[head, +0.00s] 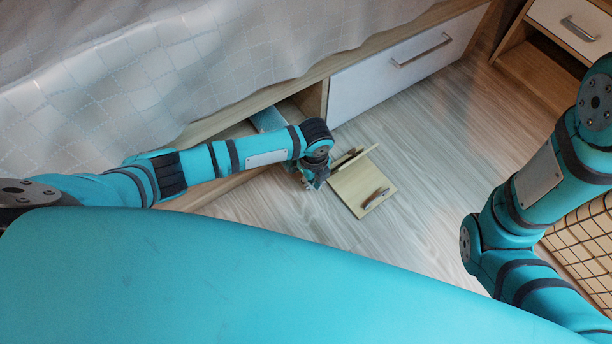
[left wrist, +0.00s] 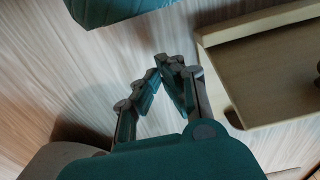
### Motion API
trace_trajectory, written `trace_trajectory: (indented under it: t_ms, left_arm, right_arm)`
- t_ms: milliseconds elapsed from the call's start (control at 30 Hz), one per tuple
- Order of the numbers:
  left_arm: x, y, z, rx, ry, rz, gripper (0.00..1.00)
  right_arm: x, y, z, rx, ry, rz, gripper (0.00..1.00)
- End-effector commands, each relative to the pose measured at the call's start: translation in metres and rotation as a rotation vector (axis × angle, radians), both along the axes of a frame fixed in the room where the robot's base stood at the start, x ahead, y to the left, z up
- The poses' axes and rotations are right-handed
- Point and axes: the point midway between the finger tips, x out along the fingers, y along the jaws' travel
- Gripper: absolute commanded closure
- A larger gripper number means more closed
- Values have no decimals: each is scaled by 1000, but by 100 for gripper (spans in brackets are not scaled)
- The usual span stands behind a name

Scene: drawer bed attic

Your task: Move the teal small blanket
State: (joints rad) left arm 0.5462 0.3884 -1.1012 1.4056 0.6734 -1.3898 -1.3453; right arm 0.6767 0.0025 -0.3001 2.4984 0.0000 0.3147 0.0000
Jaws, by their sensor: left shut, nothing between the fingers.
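My left gripper (head: 312,181) hangs low over the floor in front of the bed. It also shows in the left wrist view (left wrist: 172,64), with its fingertips together and nothing between them. A pale blue piece (head: 268,119) shows in the opening under the bed, just behind my left arm. I cannot tell whether it is the teal small blanket, as my arm hides part of that opening.
A tan wooden piece with raised edges (head: 350,190) lies on the floor close right of my left gripper. A white drawer front (head: 385,75) is beside the opening. A wooden cabinet (head: 540,66) and a wire grid (head: 585,235) stand at the right.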

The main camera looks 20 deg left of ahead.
Motion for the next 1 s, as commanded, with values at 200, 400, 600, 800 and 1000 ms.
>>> trace_trajectory:
  t_ms: [200,400,600,800,1000]
  left_arm:
    - [18,22,0,1,-7,3,100]
    - [21,26,3,2,-6,2,100]
    - [21,26,3,2,-6,2,100]
    - [35,46,6,4,-4,7,100]
    - [45,58,4,1,-6,4,100]
  right_arm:
    - [-5,0,-17,-1,-12,-1,60]
    - [-5,0,-17,-1,-12,-1,60]
    - [-5,0,-17,-1,-12,-1,60]
    - [-5,1,-6,-1,-12,-1,60]
    - [-5,1,-4,-2,-12,0,60]
